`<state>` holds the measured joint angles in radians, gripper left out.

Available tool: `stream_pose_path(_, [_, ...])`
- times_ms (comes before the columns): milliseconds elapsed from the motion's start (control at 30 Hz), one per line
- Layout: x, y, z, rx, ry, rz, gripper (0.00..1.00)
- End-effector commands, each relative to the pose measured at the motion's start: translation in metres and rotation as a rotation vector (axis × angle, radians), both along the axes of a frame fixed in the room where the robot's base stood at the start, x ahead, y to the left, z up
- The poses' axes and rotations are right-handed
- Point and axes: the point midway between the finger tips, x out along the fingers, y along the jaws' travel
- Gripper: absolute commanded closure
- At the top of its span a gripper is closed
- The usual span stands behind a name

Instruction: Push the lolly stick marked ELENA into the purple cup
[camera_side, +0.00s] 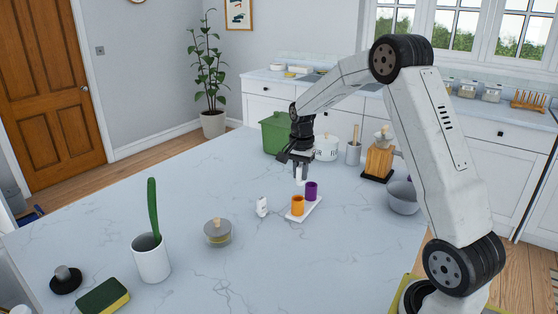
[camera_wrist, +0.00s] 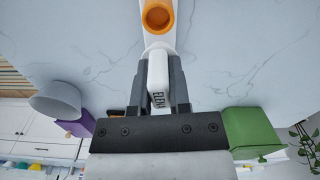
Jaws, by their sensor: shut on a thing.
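My gripper (camera_side: 300,165) is shut on a white lolly stick (camera_side: 301,175), upright in the side view. In the wrist view the stick (camera_wrist: 158,70) sits between both fingers (camera_wrist: 160,88), with dark lettering that reads like ELENA, partly hidden. The purple cup (camera_side: 311,190) stands on a white base (camera_side: 303,214) behind the orange cup (camera_side: 297,205). The stick's lower end shows just left of the purple cup's rim; I cannot tell whether they touch. In the wrist view the orange cup (camera_wrist: 158,16) is ahead of the stick.
A small white marked piece (camera_side: 262,206) stands left of the cups, near a lidded glass jar (camera_side: 217,232). A green pot (camera_side: 276,132) and white pot (camera_side: 327,147) stand behind my gripper. A grey bowl (camera_side: 402,198) is to the right. The counter's front middle is clear.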

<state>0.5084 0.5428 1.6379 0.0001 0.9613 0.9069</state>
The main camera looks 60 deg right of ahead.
Motion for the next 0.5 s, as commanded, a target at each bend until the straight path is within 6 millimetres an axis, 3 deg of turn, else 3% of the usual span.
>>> stream_pose_path(300, [0.004, -0.052, 0.019, -0.001, -0.001, -0.065, 1.00])
stream_pose_path(500, [0.003, -0.074, 0.029, -0.001, -0.001, -0.092, 1.00])
